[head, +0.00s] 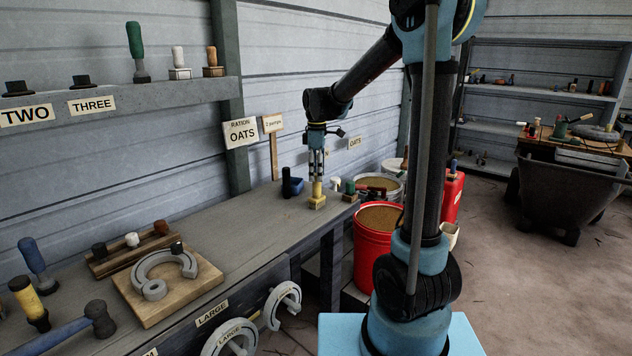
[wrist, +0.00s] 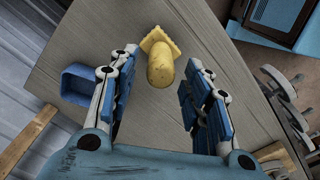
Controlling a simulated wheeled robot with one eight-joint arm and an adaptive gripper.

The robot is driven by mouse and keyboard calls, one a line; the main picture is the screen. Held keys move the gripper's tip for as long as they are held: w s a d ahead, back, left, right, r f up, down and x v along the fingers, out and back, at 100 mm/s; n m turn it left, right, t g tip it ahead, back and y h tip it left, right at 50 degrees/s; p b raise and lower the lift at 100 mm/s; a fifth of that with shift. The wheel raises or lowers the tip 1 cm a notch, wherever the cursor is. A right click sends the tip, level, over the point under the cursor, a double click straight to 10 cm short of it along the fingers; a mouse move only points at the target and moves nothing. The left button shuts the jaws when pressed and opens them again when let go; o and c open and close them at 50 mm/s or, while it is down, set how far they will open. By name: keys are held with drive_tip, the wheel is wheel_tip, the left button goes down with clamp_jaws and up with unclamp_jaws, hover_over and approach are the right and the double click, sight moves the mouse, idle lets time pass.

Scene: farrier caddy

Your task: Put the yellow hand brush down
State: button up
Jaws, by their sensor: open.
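The yellow hand brush (head: 317,197) stands upright on its block near the far end of the grey bench, with its handle up. In the wrist view the brush (wrist: 160,68) shows from above, its rounded handle and square base between and just beyond my fingers. My gripper (head: 317,172) is directly above the brush, pointing down. In the wrist view my gripper (wrist: 153,88) is open, with a clear gap on both sides of the handle.
A dark blue scoop-like container (head: 291,185) stands left of the brush, and a green-handled tool (head: 350,190) stands right of it. A red bucket (head: 376,240) is beyond the bench's right edge. A wooden board with a grey horseshoe (head: 165,275) lies nearer; the bench between is clear.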

wheel_tip(320, 180, up, 8)
drive_tip(key=shift+f, duration=0.15)
drive_tip(key=shift+r, duration=0.25)
drive_tip(key=shift+s+d, duration=0.15)
drive_tip(key=shift+d, duration=0.05)
drive_tip(key=s+d+f+m+t, duration=0.1)
drive_tip(key=s+d+f+m, duration=0.3)
drive_tip(key=s+d+m, duration=0.85)
drive_tip(key=s+d+f+m, duration=0.2)
drive_tip(key=s+d+f, duration=0.2)
drive_tip(key=s+f, duration=0.3)
drive_tip(key=s+d+f+m+t, duration=0.1)
drive_tip(key=s+d+f+m, duration=0.1)
drive_tip(key=s+d+f, duration=0.2)
drive_tip(key=s+f, duration=0.3)
drive_tip(key=s, duration=0.5)
drive_tip(key=shift+d, duration=0.15)
drive_tip(key=shift+m, duration=0.25)
